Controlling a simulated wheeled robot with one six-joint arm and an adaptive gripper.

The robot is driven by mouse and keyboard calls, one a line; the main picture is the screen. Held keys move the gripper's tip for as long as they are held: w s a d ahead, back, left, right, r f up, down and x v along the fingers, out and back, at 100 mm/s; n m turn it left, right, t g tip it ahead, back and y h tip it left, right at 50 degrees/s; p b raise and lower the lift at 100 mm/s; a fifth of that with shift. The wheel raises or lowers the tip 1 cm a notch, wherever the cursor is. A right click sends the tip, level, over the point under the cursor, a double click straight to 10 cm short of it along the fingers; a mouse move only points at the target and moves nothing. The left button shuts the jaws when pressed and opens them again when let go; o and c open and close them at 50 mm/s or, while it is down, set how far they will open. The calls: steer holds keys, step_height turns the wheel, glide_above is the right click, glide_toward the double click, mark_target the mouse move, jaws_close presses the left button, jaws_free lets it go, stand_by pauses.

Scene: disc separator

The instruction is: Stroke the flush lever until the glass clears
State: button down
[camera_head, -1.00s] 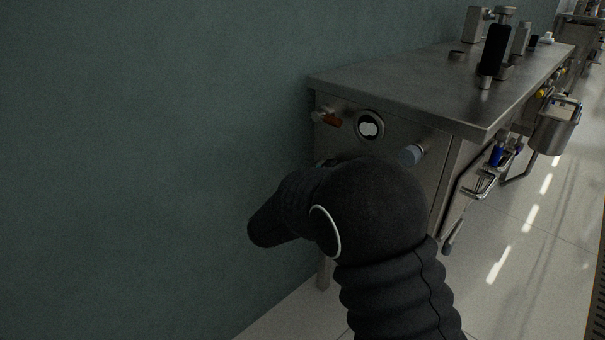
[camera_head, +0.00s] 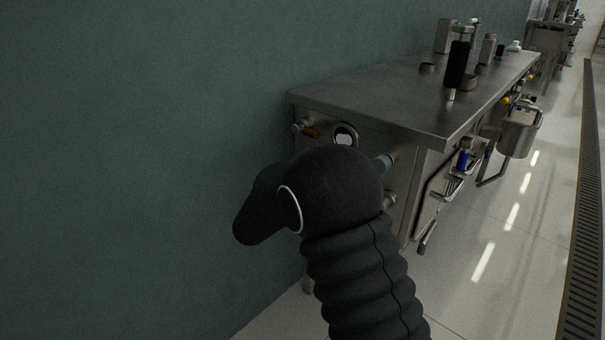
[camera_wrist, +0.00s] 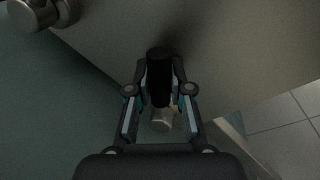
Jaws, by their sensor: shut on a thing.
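In the wrist view my gripper (camera_wrist: 159,66) is shut on a black cylindrical grip, which looks like the flush lever (camera_wrist: 159,88). A pale metal end (camera_wrist: 162,122) shows below the grip between the fingers. In the head view my arm hides the gripper and the lever. The round sight glass (camera_head: 344,139) is set in the end panel of the steel cabinet, just above my arm. A white patch shows inside its dark ring. I cannot tell how cloudy the glass is.
The steel cabinet top (camera_head: 370,95) carries several fittings. A green wall (camera_head: 130,150) stands close on the left. Open floor (camera_head: 500,230) lies to the right.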

steer(key=c, duration=1)
jaws_free()
steer(key=shift+c, duration=0.2)
steer(key=shift+s+a, duration=0.1)
steer(key=v, duration=1.1)
steer(key=shift+s+a, duration=0.2)
steer(key=shift+s, duration=0.1)
